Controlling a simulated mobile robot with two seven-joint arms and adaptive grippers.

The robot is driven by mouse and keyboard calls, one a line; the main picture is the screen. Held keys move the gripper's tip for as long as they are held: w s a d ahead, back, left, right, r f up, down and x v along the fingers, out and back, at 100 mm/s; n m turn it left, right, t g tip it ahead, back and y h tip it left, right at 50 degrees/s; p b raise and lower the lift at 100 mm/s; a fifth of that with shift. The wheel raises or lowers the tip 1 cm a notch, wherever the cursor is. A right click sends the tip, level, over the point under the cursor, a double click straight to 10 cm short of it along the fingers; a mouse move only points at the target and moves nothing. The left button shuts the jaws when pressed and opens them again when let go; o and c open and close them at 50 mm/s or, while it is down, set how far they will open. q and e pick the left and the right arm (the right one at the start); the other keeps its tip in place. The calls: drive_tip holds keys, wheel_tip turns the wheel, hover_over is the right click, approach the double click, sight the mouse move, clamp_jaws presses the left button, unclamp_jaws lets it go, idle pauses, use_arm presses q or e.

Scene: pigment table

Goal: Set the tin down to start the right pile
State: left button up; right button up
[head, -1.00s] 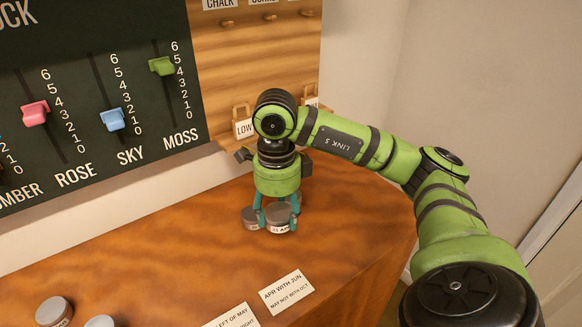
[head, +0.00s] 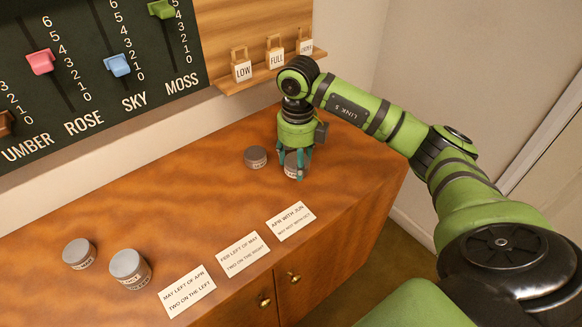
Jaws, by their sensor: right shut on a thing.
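My right gripper (head: 296,171) points down over the right part of the table, its teal fingers shut on a grey-lidded tin (head: 290,171). The fingers hide part of this tin and its label. The tin is at or very near the table top; I cannot tell whether it touches. Another grey-lidded tin (head: 256,157) stands on the table just left of it, with a gap between them. Two more tins (head: 79,253) (head: 130,268) stand apart at the left. My left gripper is not in view.
Three cards lie along the front of the wooden table: "May left of Apr" (head: 187,290), "Feb left of May" (head: 242,253) and "Apr with Jun" (head: 290,221). A slider board (head: 95,75) and a shelf with tags (head: 268,75) are behind. The table's middle is clear.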

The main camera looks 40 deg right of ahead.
sight(290, 182)
drive_tip(key=shift+w+a+f, duration=0.45)
drive_tip(key=shift+w+a, duration=0.05)
drive_tip(key=shift+w, duration=0.15)
wheel_tip(290, 182, down, 3)
drive_tip(key=shift+f+p, duration=0.1)
drive_tip(key=shift+p, duration=0.55)
drive_tip(key=shift+f, duration=0.4)
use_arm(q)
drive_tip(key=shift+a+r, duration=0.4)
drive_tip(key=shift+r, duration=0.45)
use_arm(e)
drive_tip(key=shift+f, duration=0.1)
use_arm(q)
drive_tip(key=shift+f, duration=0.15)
use_arm(e)
drive_tip(key=shift+f, duration=0.1)
drive_tip(key=o, duration=1.2)
